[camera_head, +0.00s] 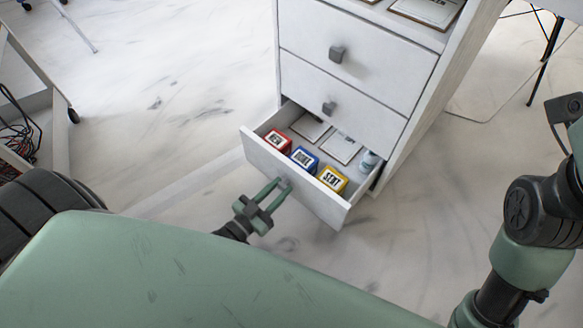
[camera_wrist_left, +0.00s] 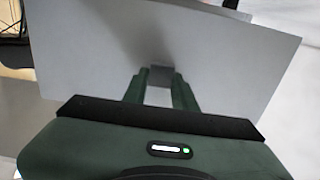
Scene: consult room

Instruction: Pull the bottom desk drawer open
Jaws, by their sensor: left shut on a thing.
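The bottom desk drawer (camera_head: 254,156) is pulled out from the white desk unit, and its inside shows from above. It holds a red, a blue (camera_head: 304,160) and a yellow box (camera_head: 332,179), flat framed items (camera_head: 340,147) and a small jar-like item (camera_head: 369,161). My left gripper (camera_head: 281,186) is shut on the knob of this drawer, at the middle of its front. In the left wrist view the two green fingers flank the grey knob (camera_wrist_left: 160,72) against the drawer front (camera_wrist_left: 90,55). Part of my right arm shows at the right edge, but its gripper is not visible.
Two closed drawers (camera_head: 345,55) with dark knobs sit above the open one. A white frame with a caster (camera_head: 72,116) and tangled cables (camera_head: 20,135) stand at the left. The marbled floor (camera_head: 170,80) is clear around the drawer.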

